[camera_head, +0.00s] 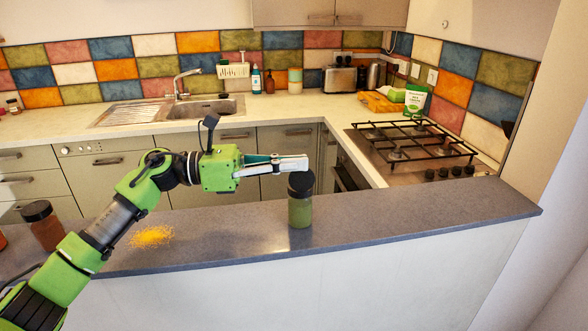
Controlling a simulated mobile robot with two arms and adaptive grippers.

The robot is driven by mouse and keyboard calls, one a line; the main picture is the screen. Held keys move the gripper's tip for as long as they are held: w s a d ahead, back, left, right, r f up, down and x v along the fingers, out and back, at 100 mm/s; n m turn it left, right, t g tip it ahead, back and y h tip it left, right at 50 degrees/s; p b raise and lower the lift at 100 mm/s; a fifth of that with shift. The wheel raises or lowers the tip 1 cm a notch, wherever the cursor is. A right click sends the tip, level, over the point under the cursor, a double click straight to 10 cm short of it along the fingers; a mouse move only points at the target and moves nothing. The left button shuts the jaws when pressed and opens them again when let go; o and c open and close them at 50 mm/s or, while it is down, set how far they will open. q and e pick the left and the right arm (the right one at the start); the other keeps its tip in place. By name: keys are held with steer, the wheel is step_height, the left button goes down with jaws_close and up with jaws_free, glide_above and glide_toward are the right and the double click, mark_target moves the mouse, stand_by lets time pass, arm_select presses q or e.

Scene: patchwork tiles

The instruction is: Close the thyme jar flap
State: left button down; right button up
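The thyme jar (300,211) is a small clear jar with green contents and a black cap. It stands upright on the grey counter ledge (400,213), right of centre. Its black top (301,187) is partly hidden by my gripper, and I cannot tell how far the flap is open. My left gripper (306,163) reaches in from the left, its fingers pointing right, just at the upper edge of the black top. The fingers look closed together with nothing between them. Whether they touch the cap is unclear. My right gripper is not in view.
A jar with reddish-brown contents and a black lid (45,228) stands on the ledge behind my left arm. Yellow-orange powder (152,236) lies spilled on the ledge. The ledge right of the thyme jar is clear. A gas hob (410,140) and sink (205,108) lie beyond.

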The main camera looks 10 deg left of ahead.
arm_select(q)
steer(key=shift+w+a+f+n, duration=0.1)
steer(key=shift+w+n, duration=0.35)
steer(key=shift+n, duration=0.35)
steer(key=shift+w+a+f+n, duration=0.1)
steer(key=shift+w+n, duration=0.3)
steer(key=shift+n, duration=0.4)
steer(key=c, duration=2.3)
jaws_free()
steer(key=shift+c, duration=0.2)
steer(key=v, duration=1.2)
